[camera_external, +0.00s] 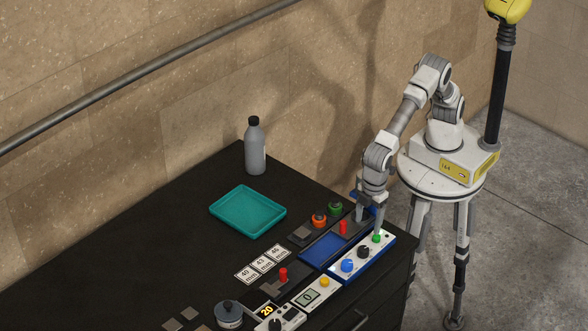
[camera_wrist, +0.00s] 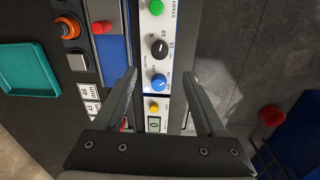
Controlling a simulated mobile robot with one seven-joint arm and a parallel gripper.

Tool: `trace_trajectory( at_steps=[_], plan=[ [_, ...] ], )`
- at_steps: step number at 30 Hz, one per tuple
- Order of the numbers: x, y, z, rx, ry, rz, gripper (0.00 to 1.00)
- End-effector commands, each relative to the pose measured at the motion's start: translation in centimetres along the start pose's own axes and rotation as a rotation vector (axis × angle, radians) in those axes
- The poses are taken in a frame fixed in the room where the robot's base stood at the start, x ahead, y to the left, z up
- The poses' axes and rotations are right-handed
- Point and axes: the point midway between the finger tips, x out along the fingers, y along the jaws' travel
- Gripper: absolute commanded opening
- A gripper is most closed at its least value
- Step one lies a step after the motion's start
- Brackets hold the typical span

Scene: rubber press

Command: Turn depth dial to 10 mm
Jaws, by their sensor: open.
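The control panel (camera_external: 333,275) is a white strip with blue sides at the table's right edge. It carries a black dial (camera_external: 363,252), a blue dial (camera_external: 347,266) and a green button (camera_external: 376,238). In the wrist view the black dial (camera_wrist: 159,49) has small numbers beside it, but its pointer is too small to read surely. The blue dial (camera_wrist: 159,83) is below it. My gripper (camera_wrist: 160,75) is open and empty, its fingertips on either side of the panel in that view. In the external view my gripper (camera_external: 369,223) is above the panel's green-button end, apart from both dials.
A teal tray (camera_external: 248,211) and a grey bottle (camera_external: 255,148) stand farther back on the black table. Red levers (camera_external: 343,227), (camera_external: 283,275) rise beside the panel. Orange (camera_external: 319,219) and green (camera_external: 335,208) round parts and number cards (camera_external: 262,264) lie nearby.

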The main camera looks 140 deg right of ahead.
Motion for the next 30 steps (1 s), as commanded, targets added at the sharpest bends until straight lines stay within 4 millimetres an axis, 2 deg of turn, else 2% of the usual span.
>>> trace_trajectory(
  at_steps=[1, 3, 9, 14, 25, 30],
  plan=[
    [-1.4, 0.0, -0.1, 0.0, 0.005, -0.002, 0.73],
    [-2.8, 0.0, -0.1, 0.0, 0.004, -0.001, 0.73],
    [-5.8, 0.0, 0.0, 0.0, 0.001, 0.0, 0.73],
    [-6.6, 0.1, 0.0, 0.0, 0.0, 0.001, 0.73],
    [-6.9, 0.2, 0.1, 0.001, 0.003, -0.002, 0.73],
    [-9.3, 1.6, 1.8, 0.006, 0.034, -0.024, 0.73]
  ],
)
